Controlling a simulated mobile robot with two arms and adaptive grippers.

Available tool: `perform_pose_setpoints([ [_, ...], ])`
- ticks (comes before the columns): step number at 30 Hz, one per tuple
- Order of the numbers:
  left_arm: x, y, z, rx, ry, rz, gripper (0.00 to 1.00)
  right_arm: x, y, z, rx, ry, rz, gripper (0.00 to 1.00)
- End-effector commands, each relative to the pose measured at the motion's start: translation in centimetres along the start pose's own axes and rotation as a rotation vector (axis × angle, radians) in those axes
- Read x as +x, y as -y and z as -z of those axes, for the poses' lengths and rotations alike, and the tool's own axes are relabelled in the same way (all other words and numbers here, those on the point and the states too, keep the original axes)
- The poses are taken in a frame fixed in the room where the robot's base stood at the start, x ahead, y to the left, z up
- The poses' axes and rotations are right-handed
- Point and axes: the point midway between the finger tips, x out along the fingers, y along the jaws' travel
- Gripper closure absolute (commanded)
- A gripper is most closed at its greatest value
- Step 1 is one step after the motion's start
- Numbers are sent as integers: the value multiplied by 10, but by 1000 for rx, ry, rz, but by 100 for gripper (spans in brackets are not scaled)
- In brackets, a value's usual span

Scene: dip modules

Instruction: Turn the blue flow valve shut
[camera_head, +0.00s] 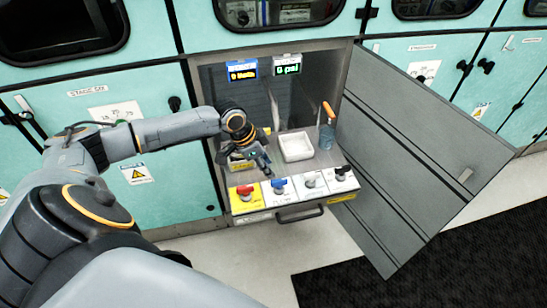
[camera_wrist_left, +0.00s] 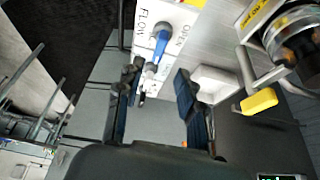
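The blue flow valve (camera_head: 279,186) is the second knob from the left on the sloped panel at the front of the open cabinet. In the left wrist view its long blue handle (camera_wrist_left: 161,44) lies on a white plate marked FLOW and OPEN. My left gripper (camera_head: 261,165) is just above and behind the valve row. In the wrist view the left gripper (camera_wrist_left: 158,82) has its two dark fingers wide apart, with nothing clamped between them. The blue handle shows beyond the fingertips; I cannot tell whether they touch. My right gripper is not in view.
A red valve (camera_head: 244,192) on yellow sits left of the blue one; a white-plated valve (camera_head: 312,179) and a black valve (camera_head: 341,172) sit right. The cabinet door (camera_head: 420,150) hangs open at right.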

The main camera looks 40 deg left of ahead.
Motion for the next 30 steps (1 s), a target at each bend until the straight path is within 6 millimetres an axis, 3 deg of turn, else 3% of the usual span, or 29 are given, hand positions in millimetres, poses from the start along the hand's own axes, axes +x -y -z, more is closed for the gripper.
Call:
perform_pose_setpoints([
  [3, -20, 0, -1, 0, 1, 2, 62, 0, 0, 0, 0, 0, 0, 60],
  [10, -35, -1, 0, 1, 1, -1, 62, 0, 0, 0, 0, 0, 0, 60],
  [26, -35, -1, 0, 1, 1, -2, 62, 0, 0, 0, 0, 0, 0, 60],
  [30, -17, -27, 2, 31, 8, -28, 62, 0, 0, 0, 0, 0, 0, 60],
])
